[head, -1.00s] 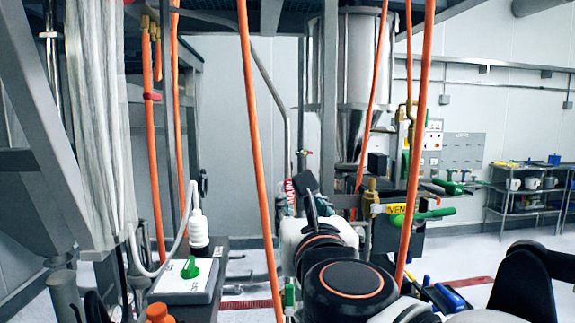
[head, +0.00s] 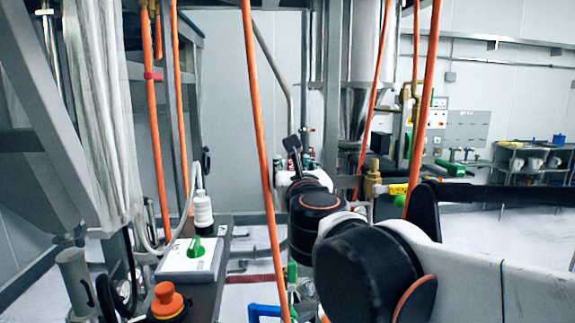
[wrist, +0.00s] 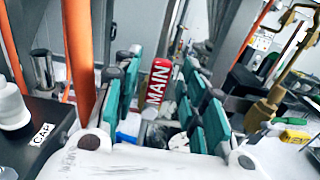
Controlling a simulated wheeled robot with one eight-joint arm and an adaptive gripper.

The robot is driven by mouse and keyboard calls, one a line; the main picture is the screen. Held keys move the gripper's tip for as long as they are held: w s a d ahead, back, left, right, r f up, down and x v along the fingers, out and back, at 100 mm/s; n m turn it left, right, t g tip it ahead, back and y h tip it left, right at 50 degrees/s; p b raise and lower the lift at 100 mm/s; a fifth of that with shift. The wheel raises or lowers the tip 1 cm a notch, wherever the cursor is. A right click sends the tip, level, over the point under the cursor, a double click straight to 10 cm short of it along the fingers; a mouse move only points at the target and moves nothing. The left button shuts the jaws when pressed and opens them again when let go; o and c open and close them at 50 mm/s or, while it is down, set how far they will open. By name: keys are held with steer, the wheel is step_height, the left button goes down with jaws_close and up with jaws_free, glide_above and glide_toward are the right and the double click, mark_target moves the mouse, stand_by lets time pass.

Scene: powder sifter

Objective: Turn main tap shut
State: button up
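The main tap's red handle (wrist: 157,82), marked "MAIN" in white, shows upright in the wrist view. It appears in the gap between my gripper's (wrist: 163,64) teal-padded fingers. The fingers are spread, with clear space on both sides of the handle, and no contact shows. I cannot tell how far the handle reaches in between the pads. The tap's body and pipe below the handle are hidden. In the head view my arm reaches forward at the centre, and I cannot make out the red handle there.
Orange hoses (head: 258,120) hang on both sides of my arm; one (wrist: 78,50) passes close by my left fingers. A brass valve (head: 373,180) with a yellow label (head: 397,189) stands at right. A box with a green knob (head: 195,247) is at left.

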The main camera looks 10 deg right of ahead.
steer(key=shift+w, duration=1.15)
jaws_close()
steer(key=shift+d, duration=0.1)
steer(key=d+f+m+b, duration=0.4)
steer(key=d+f+m, duration=0.2)
steer(key=m, duration=1.1)
steer(key=shift+m+b, duration=0.35)
steer(key=shift+m, duration=0.05)
steer(key=shift+f, duration=0.2)
